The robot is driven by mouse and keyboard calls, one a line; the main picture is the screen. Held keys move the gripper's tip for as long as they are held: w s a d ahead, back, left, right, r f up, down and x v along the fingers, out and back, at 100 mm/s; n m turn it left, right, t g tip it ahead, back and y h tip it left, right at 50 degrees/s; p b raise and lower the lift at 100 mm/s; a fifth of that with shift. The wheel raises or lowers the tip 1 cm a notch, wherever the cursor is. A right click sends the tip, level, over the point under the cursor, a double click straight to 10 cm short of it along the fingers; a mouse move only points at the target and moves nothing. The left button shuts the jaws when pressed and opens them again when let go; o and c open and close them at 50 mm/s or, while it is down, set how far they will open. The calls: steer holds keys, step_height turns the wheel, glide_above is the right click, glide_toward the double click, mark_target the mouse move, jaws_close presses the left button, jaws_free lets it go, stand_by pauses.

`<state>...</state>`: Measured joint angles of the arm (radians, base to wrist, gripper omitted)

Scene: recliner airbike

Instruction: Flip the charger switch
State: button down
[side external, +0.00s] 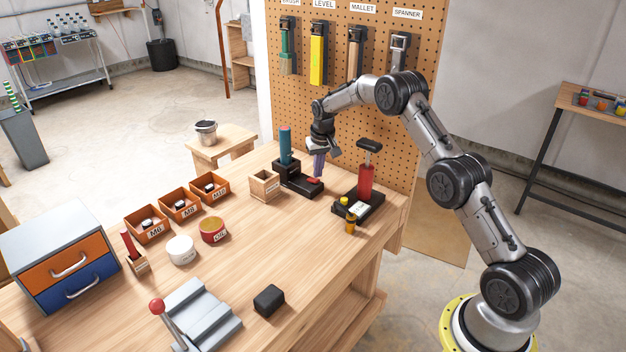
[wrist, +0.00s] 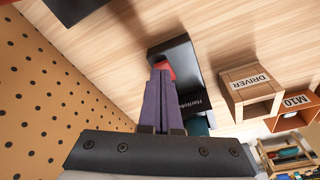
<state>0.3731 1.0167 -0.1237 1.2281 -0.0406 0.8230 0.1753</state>
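The charger (side external: 291,174) is a low black L-shaped block on the workbench, with a teal cylinder (side external: 285,145) standing upright at its left end. Its red switch (side external: 313,181) is on the low right part. In the wrist view the charger (wrist: 184,62) shows white lettering, and the switch (wrist: 166,69) is partly hidden behind my fingers. My gripper (side external: 318,175) points down with its purple fingers right at the switch. In the wrist view the fingertips (wrist: 160,73) are together with nothing between them. I cannot tell whether they touch the switch.
A black stand (side external: 372,208) with a red-handled tool (side external: 365,180) is close on the right. A wooden DRIVER box (side external: 264,186) is on the left, beside orange bins (side external: 209,188). The pegboard (side external: 350,100) rises behind.

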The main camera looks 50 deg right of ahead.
steer(key=shift+f, duration=0.9)
step_height(320, 180, up, 7)
stand_by(0.9)
